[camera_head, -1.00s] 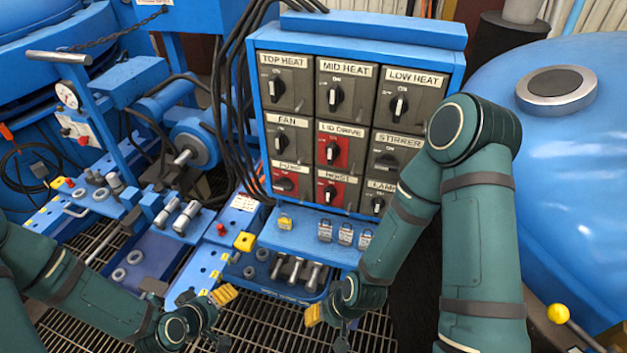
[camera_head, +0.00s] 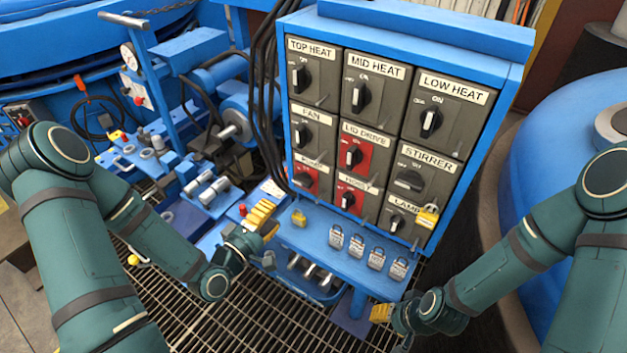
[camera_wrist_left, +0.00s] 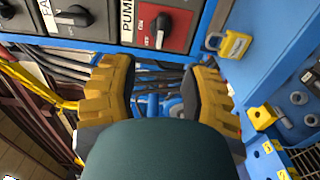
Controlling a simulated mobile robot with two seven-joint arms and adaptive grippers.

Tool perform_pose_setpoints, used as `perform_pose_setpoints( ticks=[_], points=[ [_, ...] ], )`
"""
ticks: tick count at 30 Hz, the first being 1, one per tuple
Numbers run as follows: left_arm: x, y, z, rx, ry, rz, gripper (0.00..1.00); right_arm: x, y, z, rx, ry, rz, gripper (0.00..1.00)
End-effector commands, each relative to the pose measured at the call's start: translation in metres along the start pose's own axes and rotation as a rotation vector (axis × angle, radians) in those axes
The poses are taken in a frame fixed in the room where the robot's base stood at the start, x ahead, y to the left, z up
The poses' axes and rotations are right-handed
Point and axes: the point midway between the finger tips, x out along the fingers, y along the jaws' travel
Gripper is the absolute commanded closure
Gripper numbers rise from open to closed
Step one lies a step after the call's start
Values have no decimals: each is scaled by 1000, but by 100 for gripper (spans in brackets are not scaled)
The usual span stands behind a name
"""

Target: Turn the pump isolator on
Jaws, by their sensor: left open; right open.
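My left gripper (camera_head: 263,217) is in front of the panel's lower left corner, below the pump isolator. In the left wrist view its yellow fingers (camera_wrist_left: 158,88) are apart with nothing between them, and the isolator lies beyond them. My right gripper (camera_head: 382,313) is open and empty, low in front of the shelf.
A yellow padlock (camera_head: 299,218) is on the blue shelf (camera_head: 318,243) below the panel, beside several grey padlocks. Another yellow padlock (camera_head: 428,217) is at the lamp switch (camera_head: 399,218). The hoist switch (camera_head: 350,198) adjoins the pump. Black cables (camera_head: 268,110) run down the panel's left side.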

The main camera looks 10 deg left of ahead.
Motion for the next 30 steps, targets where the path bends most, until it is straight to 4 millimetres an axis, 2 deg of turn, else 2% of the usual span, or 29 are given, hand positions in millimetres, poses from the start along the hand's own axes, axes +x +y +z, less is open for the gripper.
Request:
perform_pose_setpoints(
  ticks=[18,24,30],
  points=[
    [109,-1,1,2,-2,0,54,10,4,-1,-1,5,0,53],
    [128,-1,1,2,-1,-3,54,12,4,-1,-1,6,0,53],
    [133,-1,1,2,0,-3,54,12,4,-1,-1,6,0,53]
  ],
)
